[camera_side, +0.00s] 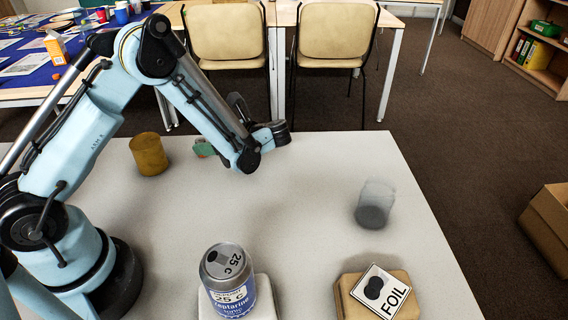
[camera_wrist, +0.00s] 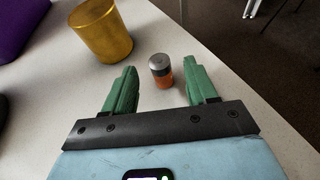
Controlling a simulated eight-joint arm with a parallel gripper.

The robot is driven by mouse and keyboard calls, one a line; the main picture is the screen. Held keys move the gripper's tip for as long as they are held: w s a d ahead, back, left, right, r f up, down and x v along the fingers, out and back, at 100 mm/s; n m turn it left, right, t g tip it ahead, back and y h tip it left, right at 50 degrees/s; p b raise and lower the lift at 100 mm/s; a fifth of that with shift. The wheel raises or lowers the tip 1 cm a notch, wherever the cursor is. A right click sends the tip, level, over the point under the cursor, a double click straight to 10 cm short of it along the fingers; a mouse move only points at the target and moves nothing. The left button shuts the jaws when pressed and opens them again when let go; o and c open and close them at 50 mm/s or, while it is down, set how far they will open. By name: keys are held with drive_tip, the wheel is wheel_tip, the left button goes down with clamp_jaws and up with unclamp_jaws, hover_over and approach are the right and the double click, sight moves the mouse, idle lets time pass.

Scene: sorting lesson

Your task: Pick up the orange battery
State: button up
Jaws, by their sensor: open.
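The orange battery (camera_wrist: 162,72) stands upright on the table in the wrist view, with an orange body and a silver top. My gripper (camera_wrist: 159,66) has two green fingers spread apart, with nothing held. The battery is between and slightly beyond the fingertips, with a gap on each side. In the side view a green finger (camera_side: 204,148) shows low over the table behind my forearm, and the rest of the gripper is mostly hidden. The battery cannot be made out clearly there.
A gold cylinder (camera_side: 149,155) stands close by, left of the battery in the wrist view (camera_wrist: 102,32). A blurred grey cup (camera_side: 374,205) is at right. A labelled can (camera_side: 228,280) and a FOIL card (camera_side: 382,292) on a tan block are in front. The table's middle is clear.

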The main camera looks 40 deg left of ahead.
drive_tip(key=x, duration=0.5)
drive_tip(key=shift+s+a+f, duration=0.1)
drive_tip(key=shift+a+f, duration=0.05)
drive_tip(key=shift+a, duration=0.15)
clamp_jaws()
